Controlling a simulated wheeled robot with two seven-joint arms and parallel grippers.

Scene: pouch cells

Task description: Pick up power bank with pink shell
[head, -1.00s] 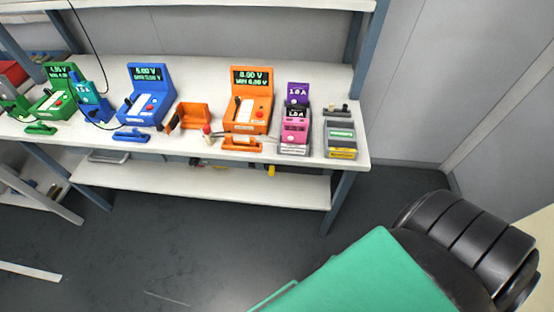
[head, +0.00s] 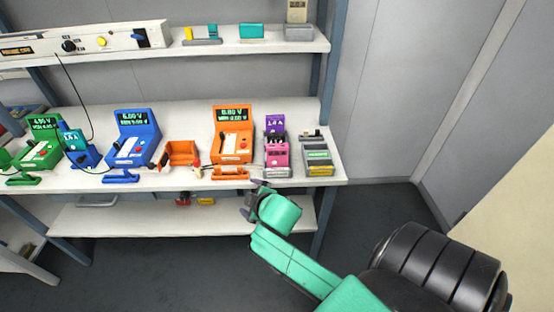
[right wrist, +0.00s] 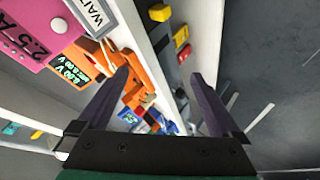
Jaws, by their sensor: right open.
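The pink-shelled power bank (head: 277,157) sits near the right end of the workbench, in a grey holder (head: 276,172) with a purple unit (head: 275,124) behind it. In the right wrist view its pink shell (right wrist: 38,30) is at the upper left, outside the jaws, with "2.5 A" on it. My right gripper (head: 254,199) is open and empty at the bench's front edge, in front and left of the pink power bank. Its two fingers (right wrist: 160,80) are apart in the wrist view. My left gripper is not in view.
An orange meter (head: 232,143) stands left of the pink power bank, with an orange piece (head: 230,172) before it. A grey holder (head: 318,160) stands to its right. Blue (head: 132,148) and green meters (head: 40,150) stand farther left. An upper shelf (head: 250,47) runs above.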

